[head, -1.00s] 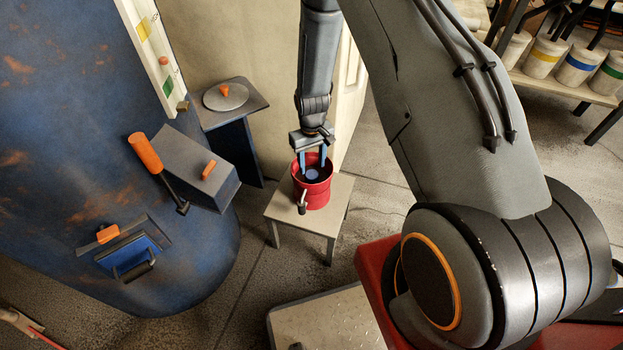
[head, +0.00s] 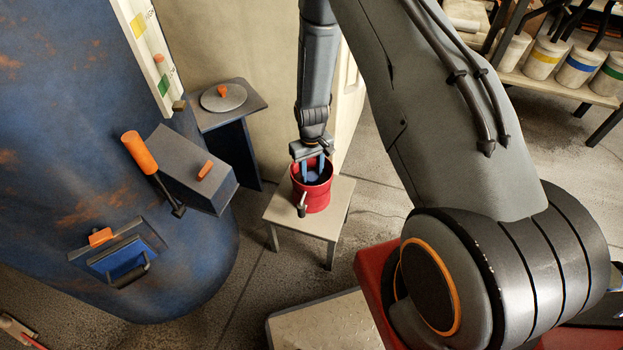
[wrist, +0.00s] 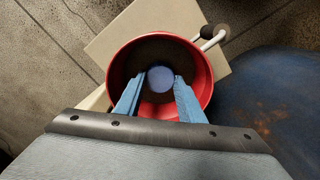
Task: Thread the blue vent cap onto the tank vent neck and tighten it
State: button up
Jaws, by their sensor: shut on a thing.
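The blue vent cap (wrist: 160,78) is a small round disc inside a red bucket-like vessel (head: 318,200). My gripper (wrist: 160,82) reaches down through the vessel's open top, with its two blue fingers on opposite sides of the cap. In the head view my gripper (head: 313,176) points straight down and is shut on the cap. What lies under the cap is hidden, and I cannot make out a vent neck. The red vessel has a white crank with a dark knob (wrist: 216,32) on its side.
The vessel stands on a small pale stool (head: 338,197). A large rusty blue tank (head: 60,170) fills the left, with a grey box (head: 185,165) and an orange-handled lever (head: 138,151). A grey stand (head: 240,130) holds a round lid. White pots (head: 578,67) line a shelf at right.

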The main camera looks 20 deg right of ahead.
aim_at(311, 176)
jog(key=shift+r+p, duration=1.45)
jog(key=shift+r, duration=1)
